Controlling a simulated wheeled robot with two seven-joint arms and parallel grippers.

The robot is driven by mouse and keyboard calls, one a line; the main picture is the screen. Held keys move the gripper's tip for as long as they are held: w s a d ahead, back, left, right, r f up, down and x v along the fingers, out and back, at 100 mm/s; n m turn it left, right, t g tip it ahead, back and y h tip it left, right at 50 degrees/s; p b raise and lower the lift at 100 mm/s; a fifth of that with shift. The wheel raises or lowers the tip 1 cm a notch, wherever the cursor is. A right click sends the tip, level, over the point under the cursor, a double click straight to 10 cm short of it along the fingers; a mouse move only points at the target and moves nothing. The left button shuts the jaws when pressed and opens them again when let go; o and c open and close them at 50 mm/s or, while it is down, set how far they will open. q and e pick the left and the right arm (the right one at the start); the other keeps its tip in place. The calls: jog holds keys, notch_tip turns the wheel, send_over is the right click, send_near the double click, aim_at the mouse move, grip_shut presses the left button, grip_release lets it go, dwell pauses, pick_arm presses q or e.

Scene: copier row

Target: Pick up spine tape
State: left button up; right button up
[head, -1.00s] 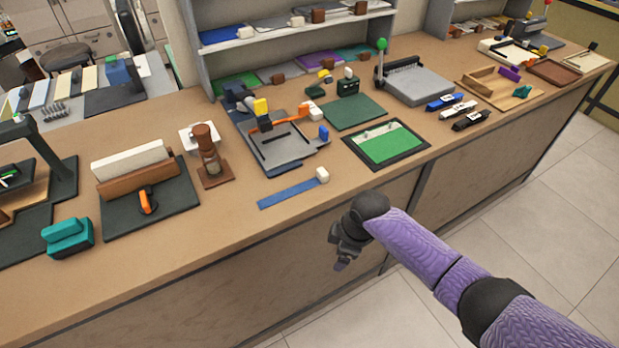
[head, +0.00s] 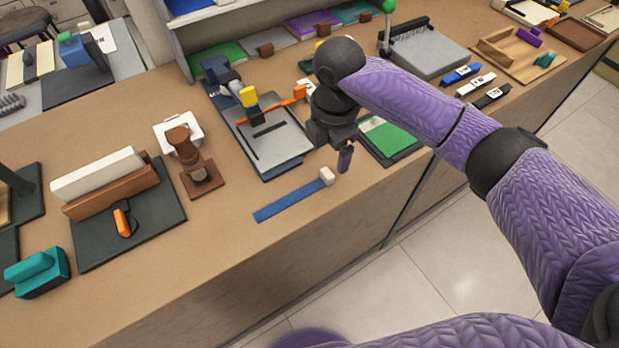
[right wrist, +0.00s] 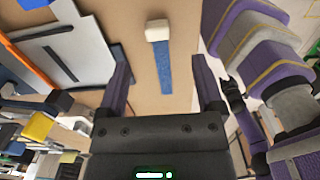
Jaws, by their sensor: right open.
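The spine tape appears to be the flat blue strip (head: 290,203) with a white block at its right end, lying on the counter near the front edge. It also shows in the right wrist view (right wrist: 167,66), the white block at the far end and the strip running toward the gripper. My right gripper (head: 344,158) hangs above the counter edge, just right of the white block, apart from it. In the right wrist view its open fingers (right wrist: 162,66) stand either side of the strip's line, with nothing between them. My left gripper is not in view.
A grey binding device (head: 280,148) with an orange arm stands behind the strip. A brown stamp-like piece (head: 200,172) and a dark board with a brown rack (head: 120,210) stand left. A green mat (head: 392,138) lies right, partly hidden. Counter around the strip is clear.

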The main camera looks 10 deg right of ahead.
aim_at(326, 173)
jog(key=f+b, duration=0.1)
jog(key=f, duration=0.2)
jog(key=f+b, duration=0.2)
jog(key=f, duration=0.1)
jog(key=shift+a+f, duration=0.2)
jog(key=shift+f, duration=0.2)
jog(key=shift+w+f, duration=0.1)
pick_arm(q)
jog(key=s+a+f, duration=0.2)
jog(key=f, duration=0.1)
pick_arm(e)
jog(key=shift+c, duration=0.6)
grip_shut()
pick_arm(q)
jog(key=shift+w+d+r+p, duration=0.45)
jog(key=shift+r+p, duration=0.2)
jog(key=shift+p, duration=0.1)
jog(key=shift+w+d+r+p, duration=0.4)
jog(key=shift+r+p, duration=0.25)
jog(key=shift+p, duration=0.1)
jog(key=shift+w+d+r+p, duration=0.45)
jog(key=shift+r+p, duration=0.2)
jog(key=shift+p, duration=0.1)
pick_arm(e)
notch_tip(326, 173, up, 10)
